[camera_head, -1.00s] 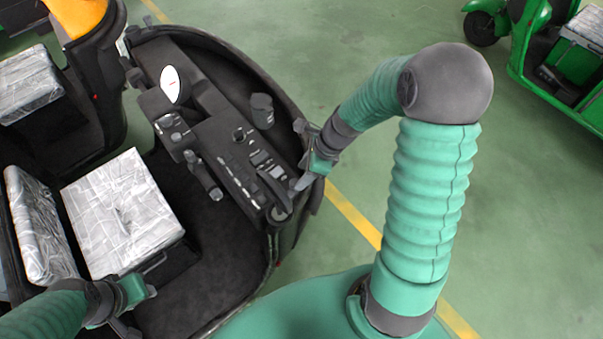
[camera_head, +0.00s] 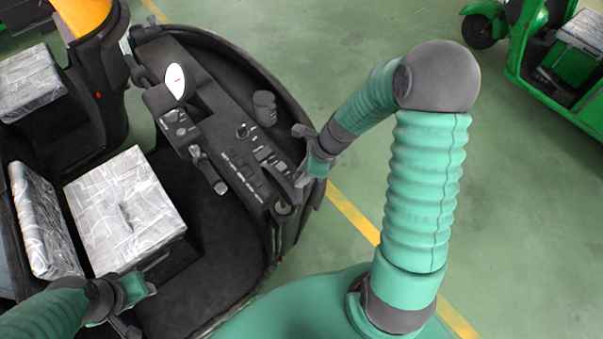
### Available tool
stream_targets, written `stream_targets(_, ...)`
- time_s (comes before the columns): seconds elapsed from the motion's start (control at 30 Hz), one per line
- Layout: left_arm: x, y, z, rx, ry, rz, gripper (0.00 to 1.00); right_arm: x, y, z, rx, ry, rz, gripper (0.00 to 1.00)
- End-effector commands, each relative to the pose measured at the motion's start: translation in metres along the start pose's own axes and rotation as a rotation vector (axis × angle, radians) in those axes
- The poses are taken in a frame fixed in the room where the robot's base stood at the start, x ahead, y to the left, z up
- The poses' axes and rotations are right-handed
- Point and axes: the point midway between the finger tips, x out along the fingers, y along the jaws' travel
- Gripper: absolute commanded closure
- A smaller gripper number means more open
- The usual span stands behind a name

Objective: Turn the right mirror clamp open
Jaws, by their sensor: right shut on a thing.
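My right gripper (camera_head: 303,156) is at the right rim of the black dashboard (camera_head: 225,130). It is shut on the right mirror clamp, which the gripper itself mostly hides. I cannot tell how far the clamp is turned. My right arm comes down to it from the upper right. My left gripper (camera_head: 140,306) is at the lower left, below the silver-wrapped seat, with its fingers apart and nothing seen between them.
A silver-wrapped seat (camera_head: 125,212) is at the left. Green floor with a yellow line (camera_head: 352,215) is free at the right. A green vehicle (camera_head: 550,60) stands at the upper right.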

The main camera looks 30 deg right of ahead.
Motion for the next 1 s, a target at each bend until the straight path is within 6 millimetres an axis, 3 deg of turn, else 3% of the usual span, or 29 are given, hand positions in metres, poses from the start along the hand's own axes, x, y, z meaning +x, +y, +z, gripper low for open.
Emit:
stream_targets(0.57,-0.003,0.000,-0.001,0.000,0.000,0.000,0.64,-0.002,-0.003,0.007,-0.035,-0.008,0.007,1.00)
stream_targets(1.0,-0.019,0.000,-0.004,0.000,0.000,0.000,0.64,-0.003,-0.004,0.008,-0.307,-0.008,0.120,1.00)
